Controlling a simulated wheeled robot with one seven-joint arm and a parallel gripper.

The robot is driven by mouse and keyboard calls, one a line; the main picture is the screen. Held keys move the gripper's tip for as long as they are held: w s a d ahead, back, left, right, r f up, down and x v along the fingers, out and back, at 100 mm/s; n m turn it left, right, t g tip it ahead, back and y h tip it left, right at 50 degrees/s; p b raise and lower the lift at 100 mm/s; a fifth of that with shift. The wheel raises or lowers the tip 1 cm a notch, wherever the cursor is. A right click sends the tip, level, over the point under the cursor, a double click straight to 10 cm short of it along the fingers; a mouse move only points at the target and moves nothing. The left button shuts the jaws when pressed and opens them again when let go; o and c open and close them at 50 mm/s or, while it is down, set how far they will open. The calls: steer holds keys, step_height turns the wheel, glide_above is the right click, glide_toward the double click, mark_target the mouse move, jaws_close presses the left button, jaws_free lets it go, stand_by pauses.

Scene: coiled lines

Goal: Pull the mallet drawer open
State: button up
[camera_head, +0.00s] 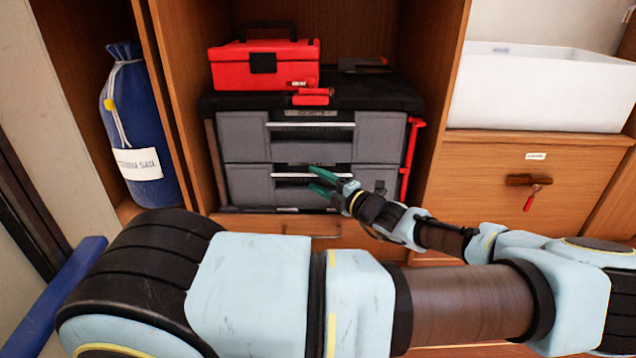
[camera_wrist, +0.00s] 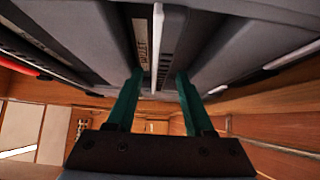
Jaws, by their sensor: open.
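The mallet drawer (camera_head: 247,186) is the lower of two grey drawers in a black-topped tool chest; its front looks closed. Its pale bar handle (camera_head: 285,175) runs across the front. In the wrist view, a label reading "MALLET" (camera_wrist: 139,40) sits beside the handle (camera_wrist: 159,40). My gripper (camera_head: 313,178) is open at this handle, with its green fingers level with the drawer front. In the wrist view, the gripper (camera_wrist: 158,74) has one finger on each side of the bar, with gaps between. Whether the bar reaches fully between the fingertips is hard to tell.
The upper grey drawer (camera_head: 240,135) is closed above. A red toolbox (camera_head: 240,68) stands on the chest. A blue sack (camera_head: 137,110) is in the left compartment. A white bin (camera_head: 540,95) sits right, above a wooden drawer (camera_head: 480,180). Cabinet walls flank the chest.

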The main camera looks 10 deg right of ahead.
steer(key=shift+c, duration=0.2)
jaws_close()
stand_by(1.1)
